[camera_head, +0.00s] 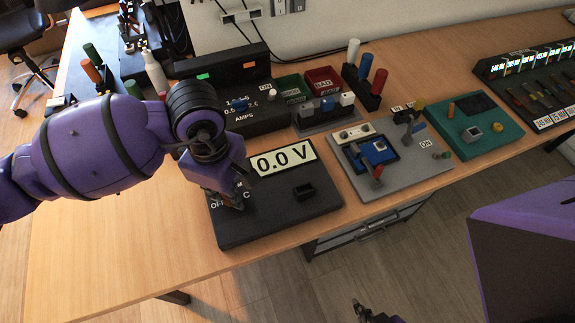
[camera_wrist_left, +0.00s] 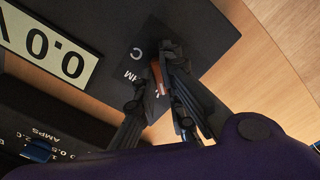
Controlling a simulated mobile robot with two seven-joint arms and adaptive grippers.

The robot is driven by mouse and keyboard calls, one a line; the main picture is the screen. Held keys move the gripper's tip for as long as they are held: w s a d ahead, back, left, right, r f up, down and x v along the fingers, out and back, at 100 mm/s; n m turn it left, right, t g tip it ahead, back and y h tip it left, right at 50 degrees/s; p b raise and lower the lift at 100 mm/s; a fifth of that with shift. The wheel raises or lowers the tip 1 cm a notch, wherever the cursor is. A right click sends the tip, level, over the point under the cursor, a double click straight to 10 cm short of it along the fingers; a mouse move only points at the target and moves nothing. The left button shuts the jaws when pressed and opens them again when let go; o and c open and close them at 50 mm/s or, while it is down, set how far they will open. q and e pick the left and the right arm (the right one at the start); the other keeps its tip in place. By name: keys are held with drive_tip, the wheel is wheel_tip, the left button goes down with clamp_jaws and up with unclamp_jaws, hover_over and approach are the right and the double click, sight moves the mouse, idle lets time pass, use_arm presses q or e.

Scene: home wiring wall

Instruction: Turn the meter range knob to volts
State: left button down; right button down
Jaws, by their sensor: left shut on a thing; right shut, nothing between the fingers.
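The meter is a black flat box (camera_head: 270,225) at the table's front edge. Its display (camera_head: 283,159) reads 0.0 V. The range knob shows in the left wrist view as a small orange-brown piece (camera_wrist_left: 157,76), with white letters around it, including a C and part of "OHM". My left gripper (camera_head: 236,202) is down at the meter's left part and is shut on the knob. Its fingers hide most of the knob and some labels. My right gripper (camera_head: 374,313) is shut and empty, low in the head view, away from the table.
A small black socket block (camera_head: 304,191) stands on the meter. A grey board (camera_head: 420,163) with a blue device lies to the right, and a teal box (camera_head: 475,130) beyond. The AMPS box (camera_head: 240,118) stands behind. The table's left front is clear.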

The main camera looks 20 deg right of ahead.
drive_tip(key=shift+w, duration=0.15)
use_arm(q)
drive_tip(key=shift+m+b, duration=0.65)
drive_tip(key=shift+m, duration=0.35)
use_arm(e)
drive_tip(key=shift+s+f, duration=0.4)
drive_tip(key=shift+f, duration=0.35)
use_arm(q)
drive_tip(key=c, duration=1.8)
unclamp_jaws()
drive_tip(key=shift+o, duration=0.2)
drive_tip(key=shift+r, duration=0.15)
wheel_tip(320, 180, up, 12)
use_arm(e)
drive_tip(key=shift+w+a+r, duration=0.1)
drive_tip(key=shift+w+a, duration=0.05)
drive_tip(key=shift+w, duration=0.6)
drive_tip(key=shift+w+a+r, duration=0.1)
drive_tip(key=shift+w+a, duration=0.05)
drive_tip(key=shift+w, duration=0.6)
